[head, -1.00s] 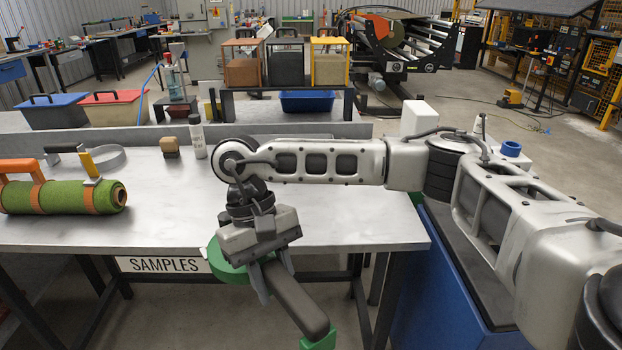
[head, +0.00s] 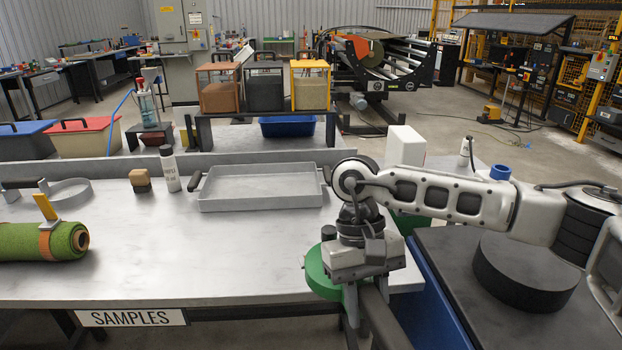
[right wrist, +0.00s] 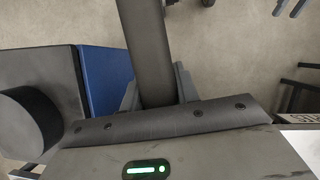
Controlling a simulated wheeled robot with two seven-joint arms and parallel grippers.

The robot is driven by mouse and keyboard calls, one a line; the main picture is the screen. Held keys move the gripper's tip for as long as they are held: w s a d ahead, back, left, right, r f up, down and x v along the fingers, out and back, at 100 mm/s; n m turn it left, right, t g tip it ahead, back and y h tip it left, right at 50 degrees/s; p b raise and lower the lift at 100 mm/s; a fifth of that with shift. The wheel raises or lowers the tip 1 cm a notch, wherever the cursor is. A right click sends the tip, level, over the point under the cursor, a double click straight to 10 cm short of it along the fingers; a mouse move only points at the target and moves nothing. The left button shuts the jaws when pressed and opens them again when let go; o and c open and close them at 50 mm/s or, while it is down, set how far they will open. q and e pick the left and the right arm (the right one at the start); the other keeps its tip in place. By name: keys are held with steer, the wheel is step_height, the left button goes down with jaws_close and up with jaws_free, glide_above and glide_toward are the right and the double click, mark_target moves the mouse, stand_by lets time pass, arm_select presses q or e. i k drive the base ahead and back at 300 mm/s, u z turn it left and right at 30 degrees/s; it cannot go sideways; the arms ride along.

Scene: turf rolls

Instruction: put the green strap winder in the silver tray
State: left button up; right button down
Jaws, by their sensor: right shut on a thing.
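The green strap winder (head: 318,272) has a round green body and a long dark handle. My right gripper (head: 362,300) is shut on the dark handle, just off the front right edge of the table. In the right wrist view the handle (right wrist: 148,55) runs between the fingers (right wrist: 155,88) with floor behind it; the green body is hidden there. The silver tray (head: 262,202) lies flat and empty at the back middle of the table, left of and beyond my right gripper. My left gripper is not in view.
A green turf roll (head: 40,243) with an orange band lies at the table's left. A dark round block (head: 528,272) sits on the bench at right. The table's middle front is clear.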

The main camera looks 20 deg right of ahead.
mark_target(262, 183)
steer(key=u, duration=0.1)
steer(key=i, duration=1.1)
steer(key=u, duration=0.6)
